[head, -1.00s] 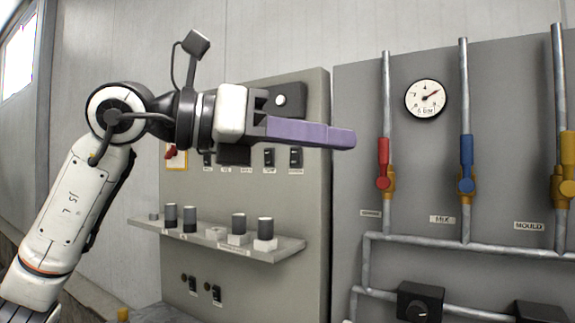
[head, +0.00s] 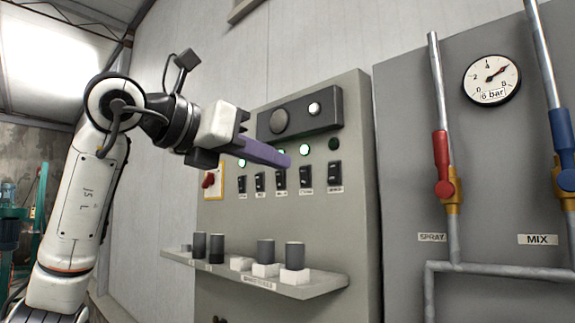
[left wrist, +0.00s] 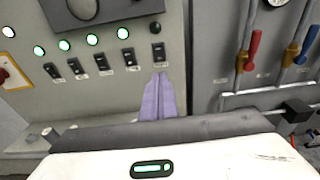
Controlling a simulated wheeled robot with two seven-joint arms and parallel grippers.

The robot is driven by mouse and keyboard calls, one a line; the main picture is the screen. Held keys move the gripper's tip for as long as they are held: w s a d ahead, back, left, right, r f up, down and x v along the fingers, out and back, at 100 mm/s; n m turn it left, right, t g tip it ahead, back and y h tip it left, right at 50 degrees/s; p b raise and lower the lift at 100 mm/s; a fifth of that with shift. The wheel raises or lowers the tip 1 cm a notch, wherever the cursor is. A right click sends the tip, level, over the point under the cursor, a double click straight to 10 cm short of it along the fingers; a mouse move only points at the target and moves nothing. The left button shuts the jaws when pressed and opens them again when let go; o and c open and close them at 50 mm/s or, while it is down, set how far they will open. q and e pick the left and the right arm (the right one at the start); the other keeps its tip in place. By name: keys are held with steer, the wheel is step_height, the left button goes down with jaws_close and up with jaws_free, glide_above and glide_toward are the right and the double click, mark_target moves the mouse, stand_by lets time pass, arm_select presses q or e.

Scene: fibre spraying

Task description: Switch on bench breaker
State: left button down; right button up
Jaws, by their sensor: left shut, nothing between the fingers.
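A row of black breaker switches is on the grey control panel (head: 350,110). The rightmost switch (head: 335,173) has a dark lamp (head: 334,144) above it; its label is too small to read surely. The other switches, such as the one beside it (head: 306,174), have lit green lamps. My left gripper (head: 286,160) is shut and empty, its purple fingers pointing at the panel. In the left wrist view the fingertips (left wrist: 161,77) appear just below the rightmost switch (left wrist: 158,52); contact cannot be told. My right gripper is not in view.
A shelf (head: 320,286) with several dark-topped cylinders juts out below the switches. A red knob on a yellow plate (head: 214,181) is left of the row. Right of the panel are pipes with a red valve (head: 442,165), a blue valve (head: 562,150) and a gauge (head: 491,79).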

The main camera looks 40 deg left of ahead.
mark_target(332, 181)
arm_select(q)
steer(key=w, duration=0.4)
steer(key=w+f, duration=0.1)
steer(key=w, duration=0.3)
steer(key=w+d+p, duration=0.1)
steer(key=w, duration=0.2)
steer(key=shift+w+f, duration=0.35)
steer(key=shift+w, duration=0.3)
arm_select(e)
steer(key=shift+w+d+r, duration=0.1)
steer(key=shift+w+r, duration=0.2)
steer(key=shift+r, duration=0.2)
